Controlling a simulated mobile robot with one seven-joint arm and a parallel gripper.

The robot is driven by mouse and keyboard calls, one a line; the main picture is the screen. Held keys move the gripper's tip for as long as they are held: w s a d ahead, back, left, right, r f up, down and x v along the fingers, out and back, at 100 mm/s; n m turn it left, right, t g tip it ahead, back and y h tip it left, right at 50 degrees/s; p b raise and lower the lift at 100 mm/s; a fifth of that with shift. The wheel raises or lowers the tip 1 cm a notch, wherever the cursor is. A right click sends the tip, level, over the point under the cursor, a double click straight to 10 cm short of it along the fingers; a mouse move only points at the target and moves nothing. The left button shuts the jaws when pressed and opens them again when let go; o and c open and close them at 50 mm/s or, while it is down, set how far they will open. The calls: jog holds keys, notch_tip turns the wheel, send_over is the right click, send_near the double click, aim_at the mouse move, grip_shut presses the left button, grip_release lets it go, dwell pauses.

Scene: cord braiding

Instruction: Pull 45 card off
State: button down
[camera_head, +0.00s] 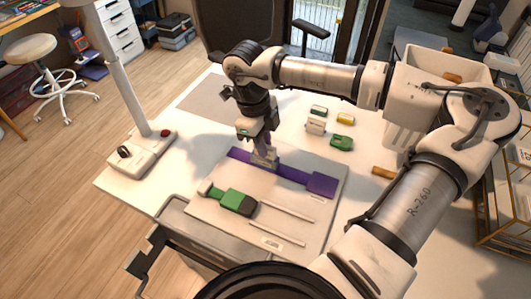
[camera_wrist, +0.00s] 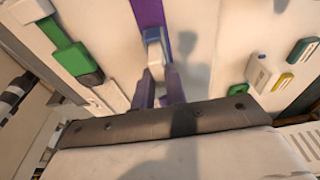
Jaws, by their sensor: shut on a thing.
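My gripper (camera_head: 262,150) points down over the purple strip (camera_head: 305,174) on the pale board (camera_head: 215,215). It is shut on a small pale block (camera_wrist: 153,48) at the strip; the block lies between the fingers in the wrist view, and the fingers (camera_wrist: 160,84) hide part of it. The purple strip (camera_wrist: 150,14) runs away beyond the block. I cannot read a 45 on any card, and cannot tell whether the block is the card or touches the strip.
A green piece with a dark end (camera_head: 236,201) lies on the board beside two thin pale rods. A white block (camera_head: 316,127), a green block (camera_head: 341,142) and a yellow block (camera_head: 345,119) stand behind. A lamp base with a red button (camera_head: 150,150) is left. A white bin (camera_head: 405,125) stands right.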

jog(key=shift+r, duration=0.1)
jog(key=shift+r+p, duration=1.6)
jog(key=shift+r, duration=1.3)
jog(key=shift+f, duration=0.1)
